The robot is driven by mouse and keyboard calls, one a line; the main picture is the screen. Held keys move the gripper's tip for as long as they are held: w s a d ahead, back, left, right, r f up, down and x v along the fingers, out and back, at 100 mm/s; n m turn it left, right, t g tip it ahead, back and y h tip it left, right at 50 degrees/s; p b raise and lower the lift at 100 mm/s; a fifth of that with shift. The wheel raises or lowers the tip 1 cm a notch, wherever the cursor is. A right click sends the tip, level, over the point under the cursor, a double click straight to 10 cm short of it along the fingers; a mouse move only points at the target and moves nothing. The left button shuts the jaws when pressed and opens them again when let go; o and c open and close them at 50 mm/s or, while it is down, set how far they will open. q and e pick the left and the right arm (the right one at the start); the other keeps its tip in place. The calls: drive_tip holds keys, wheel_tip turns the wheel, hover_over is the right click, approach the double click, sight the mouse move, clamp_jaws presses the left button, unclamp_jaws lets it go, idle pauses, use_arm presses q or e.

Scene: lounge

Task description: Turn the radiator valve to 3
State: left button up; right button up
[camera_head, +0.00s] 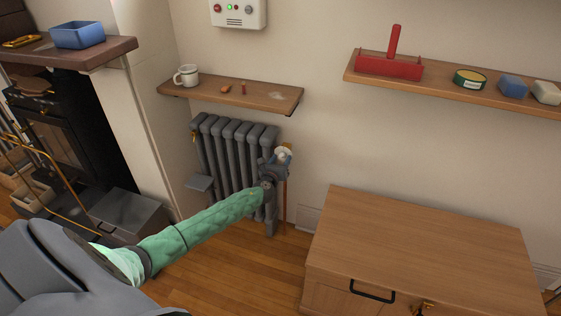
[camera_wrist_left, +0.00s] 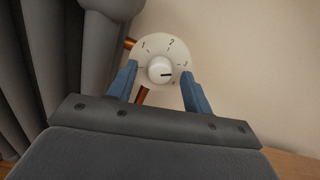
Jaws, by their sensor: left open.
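The radiator valve (camera_head: 285,152) is at the right end of the grey radiator (camera_head: 222,150), partly hidden by my left gripper (camera_head: 276,162). In the left wrist view it is a round cream dial (camera_wrist_left: 178,50) with the numbers 1, 2 and 3 and a white knob (camera_wrist_left: 158,67) in its middle. The knob's dark mark points to the right, a little below the direction of the 3. My left gripper (camera_wrist_left: 160,74) is open. Its blue fingers stand on either side of the knob, and I cannot tell whether they touch it. My right gripper is not in view.
A wooden shelf (camera_head: 200,92) with a white mug (camera_head: 186,75) hangs above the radiator. A wooden cabinet (camera_head: 420,240) stands to the right. A fireplace (camera_head: 75,140) and a grey metal box (camera_head: 130,213) are at the left. A copper pipe (camera_head: 285,205) runs down below the valve.

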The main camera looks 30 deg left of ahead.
use_arm(q)
drive_tip(key=shift+s, duration=0.1)
drive_tip(key=v, duration=0.7)
drive_tip(key=shift+s, duration=0.3)
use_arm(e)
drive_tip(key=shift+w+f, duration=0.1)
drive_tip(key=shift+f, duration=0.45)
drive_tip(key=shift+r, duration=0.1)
